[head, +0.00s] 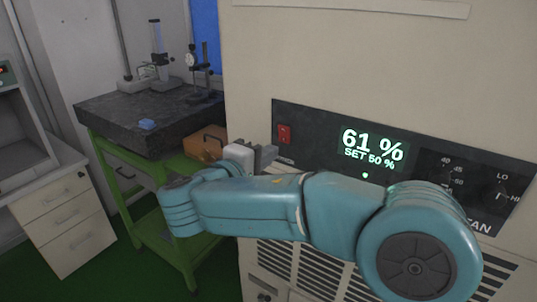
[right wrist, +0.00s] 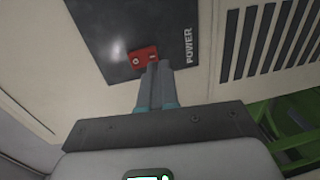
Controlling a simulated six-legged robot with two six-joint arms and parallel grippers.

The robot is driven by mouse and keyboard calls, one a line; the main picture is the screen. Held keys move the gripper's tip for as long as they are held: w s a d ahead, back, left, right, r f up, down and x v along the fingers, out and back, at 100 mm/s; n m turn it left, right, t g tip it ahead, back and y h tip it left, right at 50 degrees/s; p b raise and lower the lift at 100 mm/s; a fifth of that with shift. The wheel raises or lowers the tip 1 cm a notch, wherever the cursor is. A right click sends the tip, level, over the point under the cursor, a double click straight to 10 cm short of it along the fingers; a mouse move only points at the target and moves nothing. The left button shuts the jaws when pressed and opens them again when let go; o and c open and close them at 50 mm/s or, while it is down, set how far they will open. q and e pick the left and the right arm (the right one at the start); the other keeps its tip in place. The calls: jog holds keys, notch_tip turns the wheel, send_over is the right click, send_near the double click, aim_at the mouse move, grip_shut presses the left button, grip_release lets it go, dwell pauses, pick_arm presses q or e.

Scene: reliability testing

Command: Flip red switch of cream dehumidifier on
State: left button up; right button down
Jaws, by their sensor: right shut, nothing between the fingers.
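The cream dehumidifier (head: 330,60) fills the right of the head view. Its dark panel has a red switch (head: 284,134) at the left end, a lit display (head: 373,145) reading "61 %" and "SET 50 %", and a small lit green light below it. My right gripper (head: 268,155) is shut and empty, just below and left of the switch. In the right wrist view its closed fingertips (right wrist: 158,66) reach the lower edge of the red switch (right wrist: 143,57), beside the word "POWER". I cannot tell whether they touch it. My left gripper is not in view.
Knobs (head: 447,180) sit at the panel's right, and vent slots (head: 275,258) lie below. A green bench (head: 150,190) with a dark stone top (head: 140,115) carries gauge stands. An orange-brown box (head: 203,143) is behind my gripper. White drawers (head: 65,225) stand at left.

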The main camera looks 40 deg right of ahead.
jog(key=s+a+f+b, duration=0.1)
jog(key=s+a+b, duration=0.1)
jog(key=a, duration=0.7)
jog(key=shift+s+a+f+b, duration=0.2)
jog(key=shift+s+b, duration=0.1)
jog(key=shift+s, duration=0.6)
jog(key=shift+a, duration=0.15)
